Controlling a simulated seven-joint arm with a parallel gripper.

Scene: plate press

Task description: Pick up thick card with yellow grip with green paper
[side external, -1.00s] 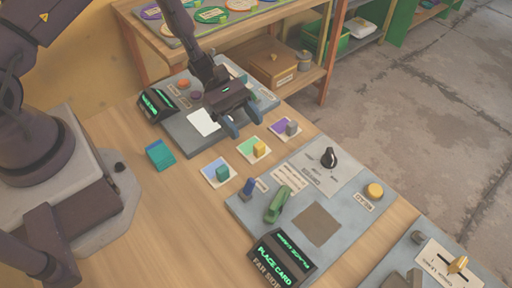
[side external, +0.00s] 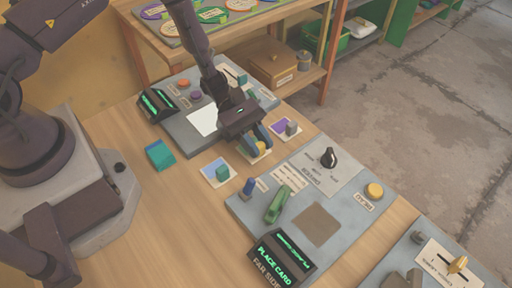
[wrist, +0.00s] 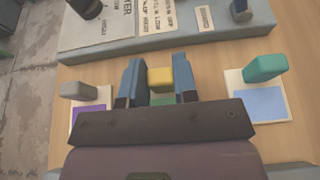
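The card with the yellow grip (wrist: 160,79) and green paper (wrist: 162,99) lies on the wooden table; in the side view its yellow grip (side external: 260,148) is partly hidden by my fingers. My gripper (side external: 259,141) is low over this card. In the wrist view my gripper (wrist: 159,82) has its two blue fingers apart, one on each side of the yellow grip. The grip sits between them, and I see no clear squeeze on it. Much of the green paper is hidden behind the gripper body.
A purple-paper card with a grey grip (side external: 291,128) and a blue-paper card with a teal grip (side external: 222,172) lie on either side. A grey panel (side external: 240,204) with a green handle (side external: 278,204) and a display (side external: 283,260) stands close by.

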